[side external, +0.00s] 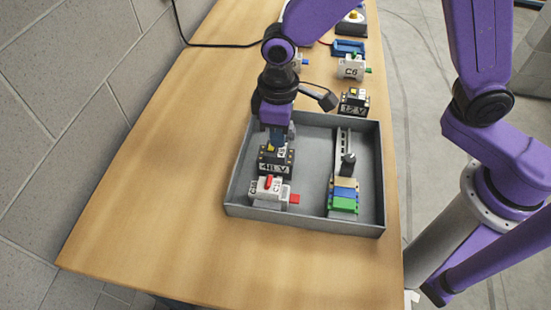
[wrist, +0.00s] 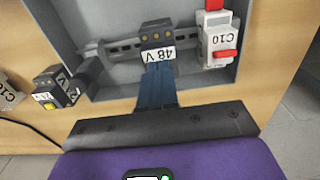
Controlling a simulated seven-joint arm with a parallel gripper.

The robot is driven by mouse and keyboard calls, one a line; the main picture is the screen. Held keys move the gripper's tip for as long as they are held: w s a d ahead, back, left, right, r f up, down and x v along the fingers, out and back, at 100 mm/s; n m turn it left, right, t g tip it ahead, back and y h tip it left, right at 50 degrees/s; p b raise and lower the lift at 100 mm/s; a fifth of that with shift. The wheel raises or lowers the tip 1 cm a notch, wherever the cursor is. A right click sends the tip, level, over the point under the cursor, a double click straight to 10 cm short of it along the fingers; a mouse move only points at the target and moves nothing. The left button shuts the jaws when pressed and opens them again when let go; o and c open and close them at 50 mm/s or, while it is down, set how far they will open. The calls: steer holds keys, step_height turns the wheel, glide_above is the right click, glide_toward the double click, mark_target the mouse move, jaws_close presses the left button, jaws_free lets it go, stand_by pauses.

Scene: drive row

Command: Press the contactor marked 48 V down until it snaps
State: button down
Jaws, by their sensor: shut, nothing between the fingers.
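The contactor marked 48 V (side external: 275,163) is a dark block with a white label, in the left part of the grey tray (side external: 305,219). In the wrist view the same contactor (wrist: 157,34) sits at the metal rail (wrist: 122,50), its label facing my fingers. My gripper (side external: 277,144) is shut and empty, pointing down just above and behind the contactor. Its blue fingers (wrist: 157,72) end at the label's edge in the wrist view. I cannot tell whether they touch it, nor whether the contactor is fully seated.
A white breaker (side external: 268,190) with a red lever stands beside the contactor. Beige, blue and green terminal blocks (side external: 343,196) sit on the tray's right rail (side external: 342,148). The table's left front is clear.

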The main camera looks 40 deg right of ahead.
steer(key=shift+f, duration=0.85)
stand_by(0.7)
steer(key=shift+r, duration=0.15)
step_height(320, 180, up, 8)
stand_by(1.2)
stand_by(0.3)
steer(key=s+d+r+n, duration=0.2)
steer(key=s+d+n, duration=0.1)
steer(key=s+d, duration=1.6)
steer(key=d, duration=0.3)
steer(key=shift+n, duration=0.3)
